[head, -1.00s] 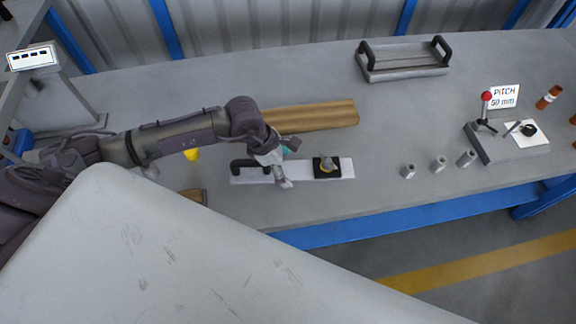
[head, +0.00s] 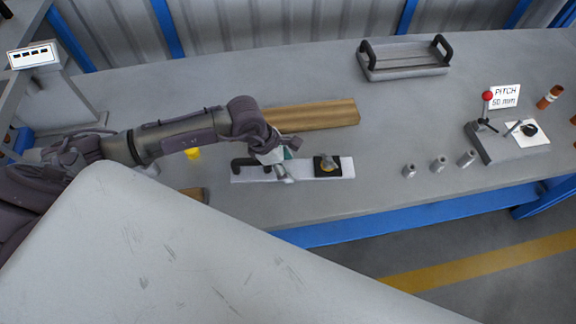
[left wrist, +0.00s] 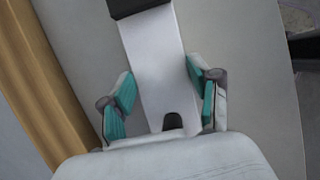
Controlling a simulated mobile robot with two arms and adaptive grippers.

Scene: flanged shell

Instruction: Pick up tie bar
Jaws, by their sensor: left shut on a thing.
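The tie bar looks to be the flat silver-white bar (head: 304,169) lying on the grey bench, seen also in the left wrist view (left wrist: 158,70). A black handle-like piece (head: 243,163) stands at its left end, and a black square with a yellow and grey part (head: 327,166) sits towards its right end. My left gripper (head: 286,178) is over the bar's middle. A dark slot (left wrist: 173,122) shows near the palm. My right gripper is not in view.
A wooden board (head: 318,115) lies just behind the bar. A yellow piece (head: 193,153) is near my left arm. A handled tray (head: 404,62) is at the back, and a plate with a "PITCH 50 mm" sign (head: 504,97) is far right.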

